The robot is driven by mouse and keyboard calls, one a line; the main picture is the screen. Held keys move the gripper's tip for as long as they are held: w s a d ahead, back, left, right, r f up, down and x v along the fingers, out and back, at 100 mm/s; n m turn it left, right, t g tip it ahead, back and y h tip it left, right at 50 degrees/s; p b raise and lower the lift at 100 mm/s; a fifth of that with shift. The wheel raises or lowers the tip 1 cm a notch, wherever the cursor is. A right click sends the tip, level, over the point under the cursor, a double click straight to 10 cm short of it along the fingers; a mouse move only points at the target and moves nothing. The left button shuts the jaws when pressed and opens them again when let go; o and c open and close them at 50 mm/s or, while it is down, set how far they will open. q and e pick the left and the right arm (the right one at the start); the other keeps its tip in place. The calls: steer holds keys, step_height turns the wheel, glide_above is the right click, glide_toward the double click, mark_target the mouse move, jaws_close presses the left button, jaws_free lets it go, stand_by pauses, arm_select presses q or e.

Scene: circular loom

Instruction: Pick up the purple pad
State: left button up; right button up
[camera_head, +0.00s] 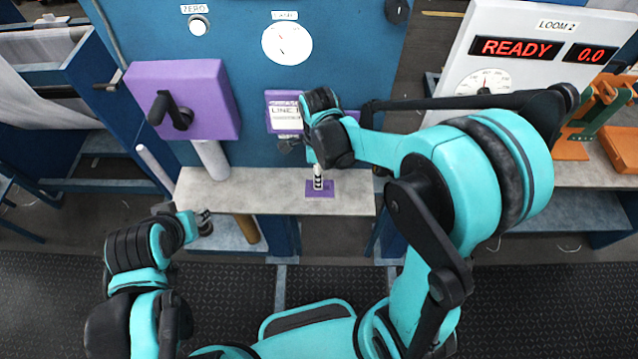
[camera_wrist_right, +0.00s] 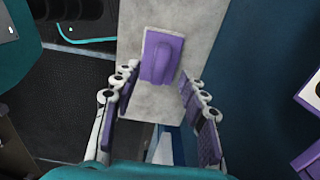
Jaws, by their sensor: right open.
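The purple pad (camera_head: 320,189) lies flat on the grey shelf at the front of the blue loom cabinet. In the right wrist view the pad (camera_wrist_right: 161,57) shows as a purple rectangle with a raised part, just beyond the fingertips. My right gripper (camera_head: 318,178) points down over the pad in the head view, and part of the pad is hidden behind it. In the wrist view its fingers (camera_wrist_right: 157,82) are spread apart with nothing between them. My left gripper (camera_head: 203,222) is at the lower left, in front of the shelf's edge; its fingers are too small to read.
The grey shelf (camera_head: 260,196) is otherwise mostly bare. A purple box with a black handle (camera_head: 200,95) juts out at the left above it, with a pale cylinder (camera_head: 211,160) below. A purple label plate (camera_head: 283,112) is behind my right gripper. A READY display (camera_head: 515,48) stands at the right.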

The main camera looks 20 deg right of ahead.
step_height(320, 180, down, 5)
steer(key=shift+d+f+b, duration=0.1)
steer(key=shift+d+b, duration=0.05)
steer(key=shift+b, duration=0.2)
jaws_close()
steer(key=shift+r, duration=0.7)
step_height(320, 180, up, 3)
steer(key=shift+r+p, duration=0.1)
steer(key=shift+p, duration=0.35)
steer(key=s+d+r+p, duration=0.1)
steer(key=s+d+r, duration=0.1)
steer(key=s, duration=0.3)
steer(key=s+d+r, duration=0.3)
steer(key=s+r, duration=0.1)
steer(key=s, duration=0.1)
steer(key=shift+s+r+p, duration=0.25)
steer(key=shift+s+p, duration=0.05)
steer(key=shift+p, duration=0.05)
steer(key=c, duration=0.9)
jaws_free()
